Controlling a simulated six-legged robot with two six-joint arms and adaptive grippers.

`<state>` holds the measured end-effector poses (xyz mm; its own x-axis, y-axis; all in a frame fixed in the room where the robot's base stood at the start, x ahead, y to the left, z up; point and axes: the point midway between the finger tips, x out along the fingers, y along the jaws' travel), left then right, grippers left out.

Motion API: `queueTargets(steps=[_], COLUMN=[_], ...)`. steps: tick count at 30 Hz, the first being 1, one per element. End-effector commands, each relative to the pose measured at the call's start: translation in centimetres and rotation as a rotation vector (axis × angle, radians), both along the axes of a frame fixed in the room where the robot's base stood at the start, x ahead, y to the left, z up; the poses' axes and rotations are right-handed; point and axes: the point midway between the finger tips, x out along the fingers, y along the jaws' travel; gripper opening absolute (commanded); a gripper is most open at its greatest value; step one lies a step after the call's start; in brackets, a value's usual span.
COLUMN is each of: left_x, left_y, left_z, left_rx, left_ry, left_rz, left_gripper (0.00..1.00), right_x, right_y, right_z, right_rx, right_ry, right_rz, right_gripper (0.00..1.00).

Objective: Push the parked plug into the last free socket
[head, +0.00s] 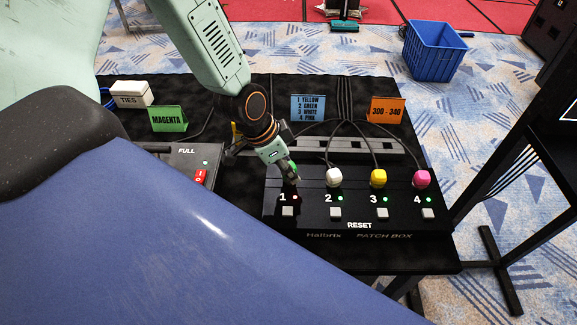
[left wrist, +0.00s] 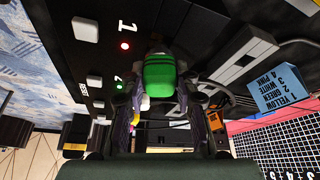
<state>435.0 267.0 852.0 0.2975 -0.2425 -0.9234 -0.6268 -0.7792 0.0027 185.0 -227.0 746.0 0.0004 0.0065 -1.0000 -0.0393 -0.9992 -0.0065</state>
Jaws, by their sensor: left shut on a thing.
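My left gripper (head: 288,167) is over socket 1 of the black patch box (head: 310,209), shut on a green plug. The green plug (left wrist: 160,74) shows between the fingers in the left wrist view. In the head view it is mostly covered by the gripper. The opening of socket 1 is hidden, so I cannot tell whether the plug touches it. The light at 1 (head: 295,197) is red. A white plug (head: 334,177) is in socket 2, a yellow plug (head: 378,178) in 3 and a pink plug (head: 422,179) in 4, each with a green light. My right gripper is not in view.
Behind the box stand a blue card (head: 308,108) listing colours by number and an orange card (head: 386,110). A magenta-labelled green card (head: 168,118) and a white TIES box (head: 131,94) are at left. Cables run behind the sockets. Square buttons (head: 336,212) line the box front.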

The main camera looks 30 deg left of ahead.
Motion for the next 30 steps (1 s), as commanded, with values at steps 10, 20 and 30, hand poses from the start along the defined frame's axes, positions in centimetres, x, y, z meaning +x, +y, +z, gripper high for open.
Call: queueTargets(steps=[10,20,30], left_x=[0.0,0.0,0.0], left_y=[0.0,0.0,0.0], left_z=[-0.7,-1.2,-1.8], left_rx=[0.000,0.000,0.000], left_ry=[0.000,0.000,0.000], left_rz=[0.000,0.000,0.000], left_gripper=[0.01,0.01,0.01], right_x=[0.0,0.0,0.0], right_y=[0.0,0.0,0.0], right_z=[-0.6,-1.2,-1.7], right_rx=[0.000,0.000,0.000], right_ry=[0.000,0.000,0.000], right_rz=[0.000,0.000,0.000], right_gripper=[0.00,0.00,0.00])
